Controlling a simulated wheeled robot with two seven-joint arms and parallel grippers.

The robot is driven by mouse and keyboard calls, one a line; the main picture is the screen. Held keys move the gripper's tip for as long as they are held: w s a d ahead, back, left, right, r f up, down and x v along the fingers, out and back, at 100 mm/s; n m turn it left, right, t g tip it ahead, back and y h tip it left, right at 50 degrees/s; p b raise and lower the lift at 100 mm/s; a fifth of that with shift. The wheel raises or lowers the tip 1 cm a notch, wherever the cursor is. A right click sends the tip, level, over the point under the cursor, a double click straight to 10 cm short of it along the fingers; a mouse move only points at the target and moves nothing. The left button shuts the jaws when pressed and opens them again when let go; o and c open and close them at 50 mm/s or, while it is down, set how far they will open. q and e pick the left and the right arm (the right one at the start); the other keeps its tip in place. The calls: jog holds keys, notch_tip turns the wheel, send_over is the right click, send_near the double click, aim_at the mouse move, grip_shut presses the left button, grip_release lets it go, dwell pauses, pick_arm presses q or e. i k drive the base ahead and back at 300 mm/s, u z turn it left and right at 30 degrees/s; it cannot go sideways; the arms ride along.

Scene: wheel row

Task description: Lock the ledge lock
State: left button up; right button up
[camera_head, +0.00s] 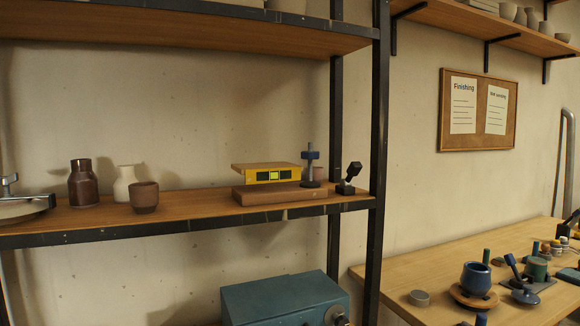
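No part is labelled as the ledge lock, so I cannot tell for certain which one it is. On the wooden shelf ledge (110,222), near the right upright, stands a small black lever (350,178) on a black base, its arm tilted up to the right. Beside it on the left is a dark post with a blue cross-shaped handle (310,156). Left of that, a yellow spirit level (272,175) with a wooden top sits on a reddish-brown block (280,193). Neither of my grippers is in view.
A brown bottle (83,185), a cream vase (124,184) and a brown cup (144,197) stand on the shelf's left. A teal box (285,300) is below. The right-hand workbench (450,307) holds a blue pot (476,277) and several small parts.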

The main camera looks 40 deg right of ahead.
aim_at(353, 169)
jog(key=u, duration=0.2)
jog(key=i, duration=0.9)
jog(key=z, duration=0.35)
